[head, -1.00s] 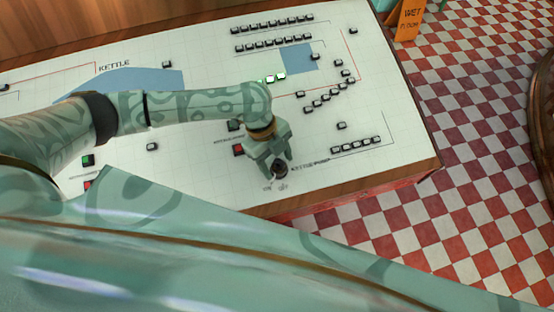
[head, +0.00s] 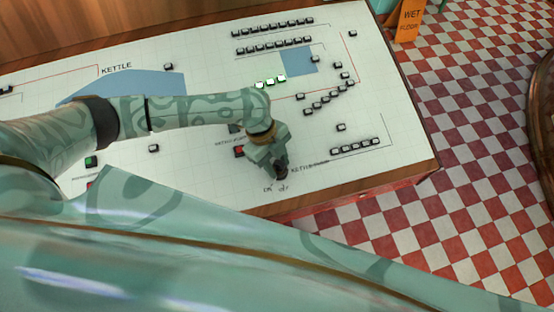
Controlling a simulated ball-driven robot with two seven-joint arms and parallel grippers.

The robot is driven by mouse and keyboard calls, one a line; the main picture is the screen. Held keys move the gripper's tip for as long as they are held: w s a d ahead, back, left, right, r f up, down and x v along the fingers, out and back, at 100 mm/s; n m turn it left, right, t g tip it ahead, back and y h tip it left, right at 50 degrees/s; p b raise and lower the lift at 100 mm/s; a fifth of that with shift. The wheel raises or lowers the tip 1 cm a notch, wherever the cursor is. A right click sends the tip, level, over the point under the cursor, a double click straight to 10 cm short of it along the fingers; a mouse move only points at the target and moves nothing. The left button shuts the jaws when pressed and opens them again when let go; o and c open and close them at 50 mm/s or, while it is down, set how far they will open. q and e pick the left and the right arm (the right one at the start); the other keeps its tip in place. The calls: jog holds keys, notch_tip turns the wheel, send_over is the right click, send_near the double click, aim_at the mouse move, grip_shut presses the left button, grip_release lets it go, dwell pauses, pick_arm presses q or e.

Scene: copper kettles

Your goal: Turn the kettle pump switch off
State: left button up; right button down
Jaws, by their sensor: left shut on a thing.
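The kettle pump switch (head: 281,171) is a small dark knob near the front edge of the white control panel (head: 215,185). Faint lettering stands beside and below it. My left gripper (head: 279,168) reaches down over the knob and is shut on it. The fingers cover most of the knob, so which way it points cannot be told. My right gripper is not in view.
Red and green buttons (head: 91,162) lie left. A wooden edge (head: 350,190) borders the panel. An orange wet floor sign (head: 409,20) stands on the checkered floor.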

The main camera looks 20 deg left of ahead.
pick_arm(q)
jog(key=shift+s+r+n+t+p, duration=0.15)
jog(key=shift+n+t+p, duration=0.3)
jog(key=shift+n+p, duration=0.95)
jog(key=shift+w+r+n+t+p, duration=0.1)
jog(key=shift+n+t+p, duration=0.35)
jog(key=shift+n+p, duration=0.9)
jog(key=shift+s+f+n+t+p, duration=0.15)
jog(key=shift+n+t+p, duration=0.55)
jog(key=shift+n+p, duration=1.15)
jog(key=shift+m+p, duration=0.4)
jog(key=shift+p, duration=0.15)
jog(key=o, duration=1)
jog(key=p+v, duration=0.3)
jog(key=v, duration=1.3)
jog(key=shift+a+p, duration=0.25)
jog(key=shift+p, duration=0.15)
jog(key=shift+s, duration=0.1)
